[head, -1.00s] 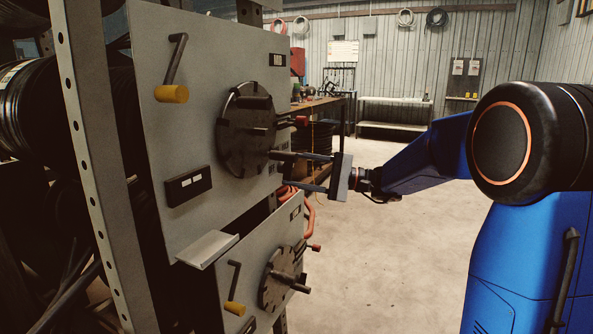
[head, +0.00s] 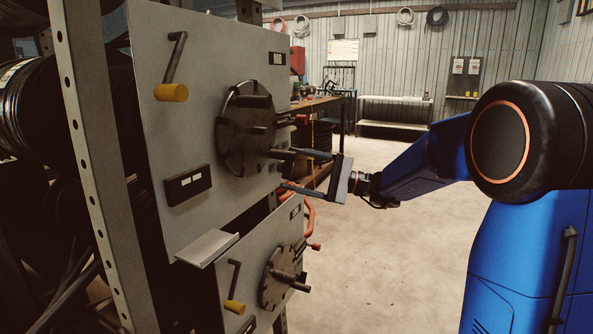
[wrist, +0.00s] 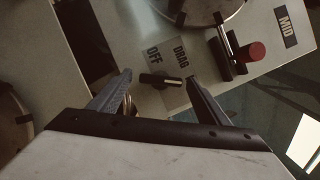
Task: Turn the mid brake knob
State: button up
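The mid brake knob (wrist: 160,81) is a small dark bar-shaped knob with a pale mark at one end. It sits on the grey panel beside the OFF and DRAG labels (wrist: 180,52) in the wrist view. A MID label (wrist: 288,28) is on the same panel. My gripper (wrist: 160,78) is open, with one finger on either side of the knob in the picture. Contact with the knob is not visible. In the head view my gripper (head: 284,171) is at the right edge of the upper panel (head: 150,110); the knob cannot be made out there.
A dark round disc (head: 245,130) with protruding bars is just left of my gripper. A red-ended handle (wrist: 252,52) is right of the knob. A lower panel (head: 235,275) has a similar disc and yellow-ended crank. The floor (head: 390,270) to the right is clear.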

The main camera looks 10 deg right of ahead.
jog(key=shift+d, duration=0.1)
jog(key=v, duration=1.7)
jog(key=shift+s+d, duration=0.1)
jog(key=s+a+f+n+g+h, duration=0.2)
jog(key=s+a+f+g+h, duration=0.25)
jog(key=s, duration=0.55)
jog(key=s+a+f+n+g+h, duration=0.1)
jog(key=s+a+f+n+h, duration=0.1)
jog(key=s+a+f+h, duration=0.4)
jog(key=s+d+f+n+t+h, duration=0.2)
jog(key=s+d+f+h, duration=0.1)
jog(key=s, duration=0.5)
jog(key=s+d+f+n+t+h, duration=0.2)
jog(key=s+d+f+n+h, duration=0.1)
jog(key=s+d+h, duration=0.3)
jog(key=shift+s+f+t, duration=0.35)
jog(key=shift+s+f, duration=0.4)
jog(key=shift+s, duration=0.35)
